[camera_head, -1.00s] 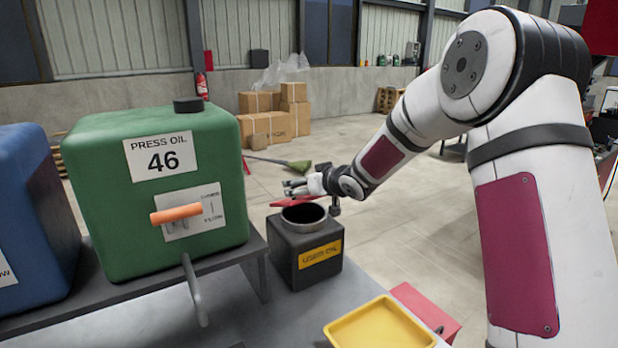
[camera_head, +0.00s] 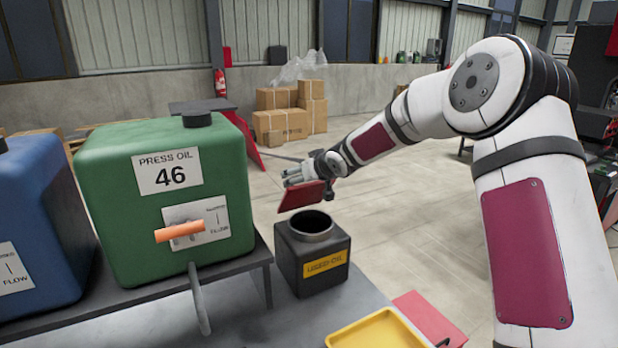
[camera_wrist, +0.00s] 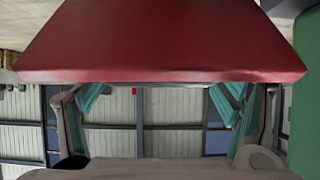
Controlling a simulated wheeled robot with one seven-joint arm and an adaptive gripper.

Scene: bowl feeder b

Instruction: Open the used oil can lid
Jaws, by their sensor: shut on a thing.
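The used oil can (camera_head: 312,272) is a black box with a yellow label, and its round mouth is open and dark inside. A red lid (camera_head: 304,195) is tilted above and behind the mouth, clear of its rim. My gripper (camera_head: 293,176) is just above the lid and shut on it. In the wrist view the lid (camera_wrist: 160,45) fills the top, with parts of my gripper fingers at both sides. The exact contact with the lid is hidden, and I cannot tell whether the lid is hinged to the can.
A green press oil tank (camera_head: 165,215) with an orange handle (camera_head: 179,231) stands left of the can, beside a blue tank (camera_head: 40,230). A yellow tray (camera_head: 375,332) and a red box (camera_head: 428,318) lie in front. Open floor is behind the can; cardboard boxes (camera_head: 285,122) are farther back.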

